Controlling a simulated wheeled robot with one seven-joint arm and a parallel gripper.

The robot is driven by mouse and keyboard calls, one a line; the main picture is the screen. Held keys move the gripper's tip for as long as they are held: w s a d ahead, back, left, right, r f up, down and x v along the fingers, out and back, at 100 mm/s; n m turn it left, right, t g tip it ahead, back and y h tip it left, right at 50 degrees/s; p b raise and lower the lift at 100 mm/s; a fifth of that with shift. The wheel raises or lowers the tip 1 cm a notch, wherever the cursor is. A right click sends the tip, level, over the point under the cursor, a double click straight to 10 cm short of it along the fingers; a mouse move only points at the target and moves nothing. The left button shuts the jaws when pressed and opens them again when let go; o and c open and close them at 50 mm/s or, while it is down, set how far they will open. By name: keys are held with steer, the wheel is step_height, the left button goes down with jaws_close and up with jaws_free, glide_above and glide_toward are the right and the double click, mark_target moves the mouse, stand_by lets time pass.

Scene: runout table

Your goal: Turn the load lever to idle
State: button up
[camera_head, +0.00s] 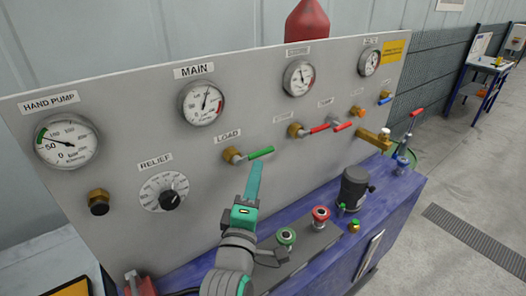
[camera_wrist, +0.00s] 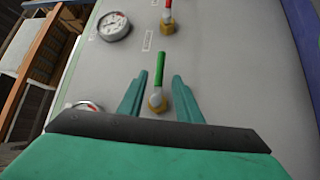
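The load lever (camera_head: 260,153) has a green handle on a brass valve under the LOAD label of the grey panel. In the head view it points right and slightly up. In the wrist view the green handle (camera_wrist: 160,68) lies between the two teal fingers of my gripper (camera_wrist: 159,88), with a clear gap on each side. My gripper (camera_head: 254,170) is open just below the lever in the head view, its fingers seen edge-on. I cannot read any idle mark.
Red-handled levers (camera_head: 319,129) sit right of the load lever. The relief knob (camera_head: 168,199) is to its left, with gauges (camera_head: 202,103) above.

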mark_target(262, 152)
steer(key=x, duration=0.9)
steer(key=shift+w, duration=0.2)
jaws_close()
